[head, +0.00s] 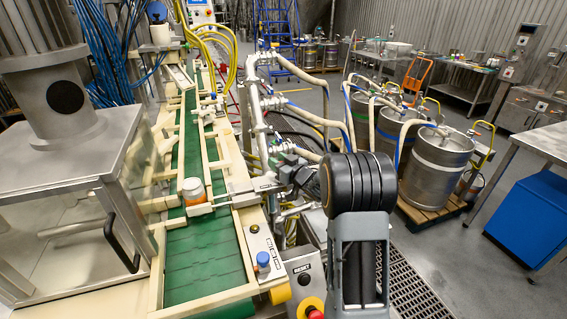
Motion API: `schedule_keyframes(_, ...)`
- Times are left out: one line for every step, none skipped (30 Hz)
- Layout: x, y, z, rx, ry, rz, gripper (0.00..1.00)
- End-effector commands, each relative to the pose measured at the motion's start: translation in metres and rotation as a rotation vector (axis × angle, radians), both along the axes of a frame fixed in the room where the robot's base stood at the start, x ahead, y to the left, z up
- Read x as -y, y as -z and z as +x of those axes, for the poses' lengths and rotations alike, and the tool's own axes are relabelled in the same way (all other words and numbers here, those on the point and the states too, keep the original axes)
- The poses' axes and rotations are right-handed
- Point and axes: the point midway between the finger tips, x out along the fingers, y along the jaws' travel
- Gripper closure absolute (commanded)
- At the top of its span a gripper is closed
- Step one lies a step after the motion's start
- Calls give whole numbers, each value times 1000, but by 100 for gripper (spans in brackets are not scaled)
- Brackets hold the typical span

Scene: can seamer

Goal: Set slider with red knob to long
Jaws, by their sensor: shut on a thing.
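My gripper (274,172) reaches in from the right over the side rail of the green conveyor. It is shut at the right end of a thin slider rod (240,191) that runs across the rail toward the belt. The red knob itself does not show; the gripper seems to cover it. The short and long marks of the slider are too small to read. A can with an orange label and grey lid (193,190) stands on the conveyor near the rod's left end.
The green belt (190,262) runs between cream rails. A blue knob (263,260) sits on a front panel, above a red emergency button (315,311). Pipes and hoses (258,110) rise just behind my gripper. Steel kegs (436,165) stand to the right. A clear-walled machine (65,235) is at left.

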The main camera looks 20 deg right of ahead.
Motion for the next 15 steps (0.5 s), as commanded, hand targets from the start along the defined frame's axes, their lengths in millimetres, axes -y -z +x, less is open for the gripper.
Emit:
schedule_keyframes(0, 0, 0, 0, -2, -1, 100)
schedule_keyframes(0, 0, 0, 0, -3, -2, 100)
schedule_keyframes(0, 0, 0, 0, -3, -2, 100)
schedule_keyframes(0, 0, 0, 0, -2, -2, 100)
schedule_keyframes(1, 0, 0, 0, -1, -2, 100)
schedule_keyframes(1, 0, 0, 0, 0, -2, 100)
schedule_keyframes(2, 0, 0, 0, 0, -2, 100)
schedule_keyframes(2, 0, 0, 0, 1, -2, 100)
schedule_keyframes(3, 0, 0, 0, 2, -2, 100)
schedule_keyframes(3, 0, 0, -1, 3, -1, 62)
schedule_keyframes(4, 0, 0, -1, 4, -1, 59)
schedule_keyframes(4, 0, 0, -1, 4, -1, 55)
schedule_keyframes(4, 0, 0, -1, 4, -1, 53)
schedule_keyframes(3, 0, 0, -1, 4, -1, 50)
schedule_keyframes(3, 0, 0, -1, 3, -1, 46)
